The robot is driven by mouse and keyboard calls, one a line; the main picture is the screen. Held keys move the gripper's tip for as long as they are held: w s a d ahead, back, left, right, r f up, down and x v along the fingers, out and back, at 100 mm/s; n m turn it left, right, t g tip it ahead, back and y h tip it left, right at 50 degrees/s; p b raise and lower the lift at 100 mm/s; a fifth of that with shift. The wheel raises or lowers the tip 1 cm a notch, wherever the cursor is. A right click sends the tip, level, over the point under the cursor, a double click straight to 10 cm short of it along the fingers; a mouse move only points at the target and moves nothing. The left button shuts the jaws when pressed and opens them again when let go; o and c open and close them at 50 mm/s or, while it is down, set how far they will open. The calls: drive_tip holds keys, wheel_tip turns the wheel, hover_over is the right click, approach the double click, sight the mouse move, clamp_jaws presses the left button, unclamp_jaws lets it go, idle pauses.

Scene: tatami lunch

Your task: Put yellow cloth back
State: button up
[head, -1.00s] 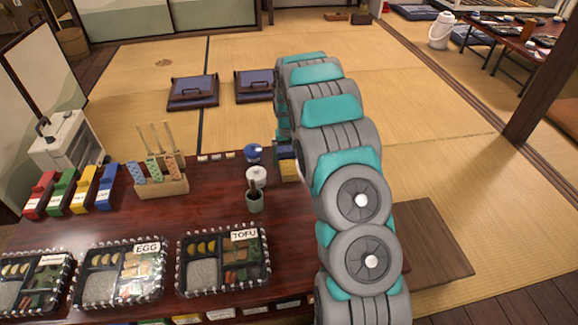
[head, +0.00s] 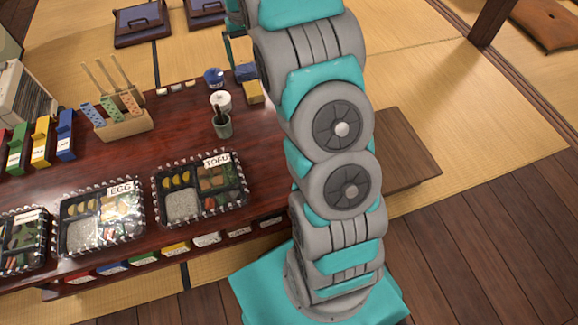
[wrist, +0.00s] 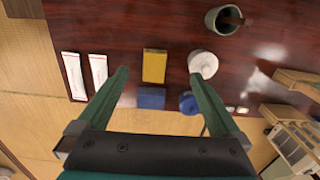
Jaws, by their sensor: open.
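The yellow cloth (head: 253,93) is a small folded block on the dark red table, partly beside my arm in the head view. In the wrist view the yellow cloth (wrist: 154,66) lies between the lines of my two fingers, with a folded blue cloth (wrist: 151,97) right next to it. The blue cloth also shows in the head view (head: 246,73). My gripper (wrist: 158,76) is open and empty, its green fingers spread on either side of both cloths. My arm hides most of the gripper in the head view.
A white round pot (wrist: 203,64), a blue round pot (wrist: 188,102) and a grey-green cup (wrist: 222,20) stand right of the cloths in the wrist view. Two white packets (wrist: 86,76) lie left. Bento boxes (head: 103,216) line the front of the table (head: 170,135).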

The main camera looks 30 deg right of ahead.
drive_tip(key=s+a+r, duration=0.3)
drive_tip(key=s+r, duration=0.1)
drive_tip(key=s, duration=0.5)
drive_tip(key=s+a+r, duration=0.4)
drive_tip(key=s, duration=0.5)
drive_tip(key=s+a+n, duration=0.1)
drive_tip(key=s+a, duration=0.1)
drive_tip(key=s, duration=1)
drive_tip(key=s+a+n+g, duration=0.1)
drive_tip(key=s+a, duration=0.1)
drive_tip(key=s, duration=1)
drive_tip(key=shift+s+a+f+g, duration=0.15)
drive_tip(key=shift+s+f+g, duration=0.1)
drive_tip(key=shift+g, duration=0.05)
